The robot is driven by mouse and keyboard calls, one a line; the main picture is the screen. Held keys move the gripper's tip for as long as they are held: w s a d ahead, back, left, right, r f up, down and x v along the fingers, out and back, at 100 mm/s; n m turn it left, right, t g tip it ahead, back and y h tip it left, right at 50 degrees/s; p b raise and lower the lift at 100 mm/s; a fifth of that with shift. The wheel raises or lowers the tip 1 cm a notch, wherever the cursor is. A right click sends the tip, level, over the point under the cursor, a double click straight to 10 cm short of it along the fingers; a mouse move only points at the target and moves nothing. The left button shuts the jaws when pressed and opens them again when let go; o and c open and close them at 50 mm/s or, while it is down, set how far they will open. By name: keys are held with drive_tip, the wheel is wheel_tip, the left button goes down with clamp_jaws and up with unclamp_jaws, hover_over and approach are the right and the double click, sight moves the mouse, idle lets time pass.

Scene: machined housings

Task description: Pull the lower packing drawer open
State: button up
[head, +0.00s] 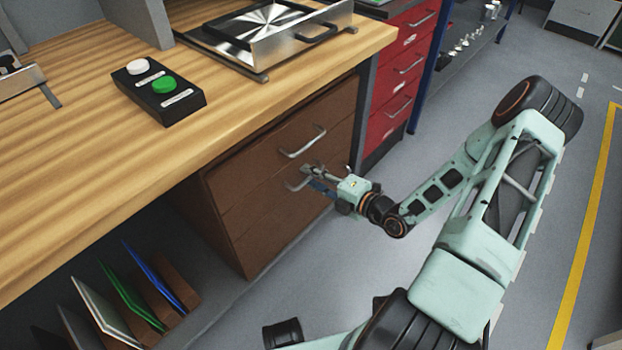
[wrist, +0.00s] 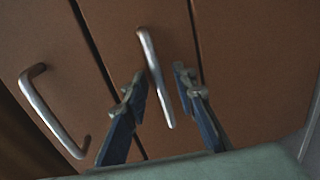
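The brown drawer unit under the bench has two drawers with silver bar handles. The upper drawer handle (head: 302,142) also shows at the left in the wrist view (wrist: 48,112). The lower drawer (head: 262,205) sits below it and its front looks flush with the unit. My gripper (head: 309,173) is at the lower drawer's handle (wrist: 155,78). In the wrist view, my gripper's two blue fingers (wrist: 160,84) are apart, one on each side of this handle, with gaps visible. The gripper hides part of the handle in the head view.
The wooden bench top (head: 90,190) overhangs the drawers and carries a black button box (head: 158,92) and a metal tray fixture (head: 285,45). A red drawer cabinet (head: 402,65) stands to the right. Upright coloured boards (head: 130,285) stand below left. Grey floor (head: 270,300) is open before the drawers.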

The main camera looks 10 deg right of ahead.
drive_tip(key=shift+w+a, duration=0.1)
drive_tip(key=shift+c, duration=0.4)
clamp_jaws()
